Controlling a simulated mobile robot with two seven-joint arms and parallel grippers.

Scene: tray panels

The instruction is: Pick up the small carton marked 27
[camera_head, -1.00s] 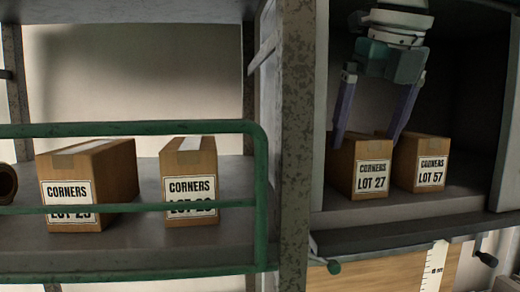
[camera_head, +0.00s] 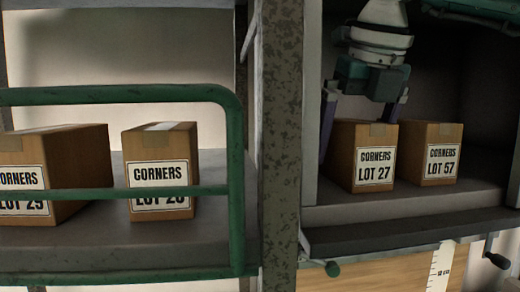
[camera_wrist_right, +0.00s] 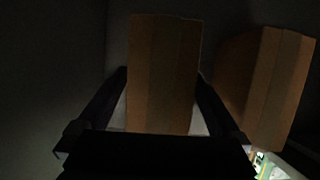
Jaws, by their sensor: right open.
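The small brown carton marked LOT 27 (camera_head: 346,165) stands upright on the right-hand shelf, its white label facing me. My right gripper (camera_head: 360,128) points down over it, open. One finger is at the carton's left side. The other is at its right side, its tip hidden behind the carton. In the right wrist view the carton's taped top (camera_wrist_right: 163,50) lies between the two open fingers, and I cannot tell whether they touch it. My left gripper is not in view.
A carton marked LOT 57 (camera_head: 413,160) stands close to the right of LOT 27. Two more CORNERS cartons stand on the left shelf behind a green rail (camera_head: 237,190). A speckled post (camera_head: 281,150) separates the bays. The shelf's front strip (camera_head: 390,207) is clear.

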